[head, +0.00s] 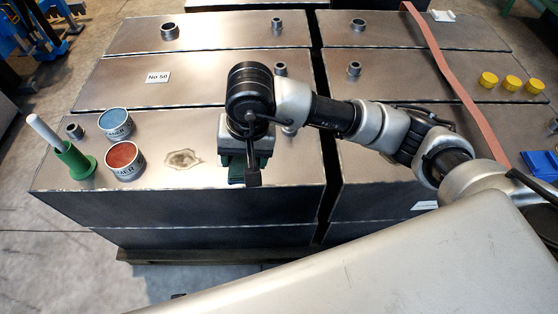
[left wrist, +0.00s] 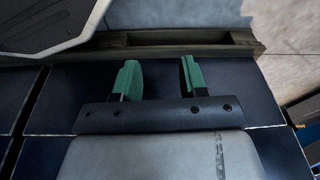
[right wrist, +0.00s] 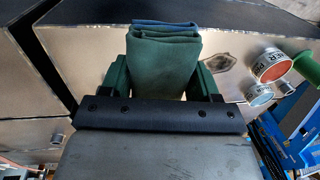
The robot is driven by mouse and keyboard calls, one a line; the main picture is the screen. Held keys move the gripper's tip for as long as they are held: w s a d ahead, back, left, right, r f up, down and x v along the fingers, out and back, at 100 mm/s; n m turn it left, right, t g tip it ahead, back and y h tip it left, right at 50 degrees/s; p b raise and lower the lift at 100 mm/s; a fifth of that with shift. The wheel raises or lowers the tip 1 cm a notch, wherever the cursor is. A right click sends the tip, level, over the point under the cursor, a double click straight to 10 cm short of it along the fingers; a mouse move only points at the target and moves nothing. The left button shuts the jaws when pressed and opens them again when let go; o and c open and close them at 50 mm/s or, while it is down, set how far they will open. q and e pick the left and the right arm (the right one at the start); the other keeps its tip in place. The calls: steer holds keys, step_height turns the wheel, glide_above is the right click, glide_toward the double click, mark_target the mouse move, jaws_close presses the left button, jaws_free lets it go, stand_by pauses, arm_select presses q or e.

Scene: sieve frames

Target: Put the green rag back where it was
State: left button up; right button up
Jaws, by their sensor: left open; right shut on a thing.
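The green rag (right wrist: 160,65) is folded and held between the fingers of my right gripper (right wrist: 163,75) in the right wrist view. Its far end looks bluish there. In the head view my right gripper (head: 246,170) hangs over the front part of the left steel box top (head: 280,190), right of a dark stain (head: 184,158). The arm hides much of the rag there, and I cannot tell whether it touches the steel. My left gripper (left wrist: 159,75) is open and empty in the left wrist view, and does not show in the head view.
An orange strap (head: 455,85), yellow caps (head: 511,83) and a blue cloth (head: 541,165) are at the right. The steel around the stain is clear.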

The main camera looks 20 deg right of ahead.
glide_above(278, 162)
steer(key=f, duration=0.6)
steer(key=shift+d, duration=0.25)
step_height(278, 162, down, 3)
steer(key=shift+s+f, duration=0.1)
steer(key=shift+f, duration=0.4)
arm_select(q)
steer(key=shift+w+d+r, duration=0.1)
steer(key=shift+w+r, duration=0.35)
steer(key=shift+r, duration=0.4)
steer(key=shift+s+b, duration=0.1)
steer(key=shift+b, duration=0.25)
arm_select(e)
steer(key=shift+f, duration=0.1)
steer(key=o, duration=0.9)
arm_select(q)
steer(key=shift+w+r, duration=0.25)
steer(key=shift+r, duration=0.1)
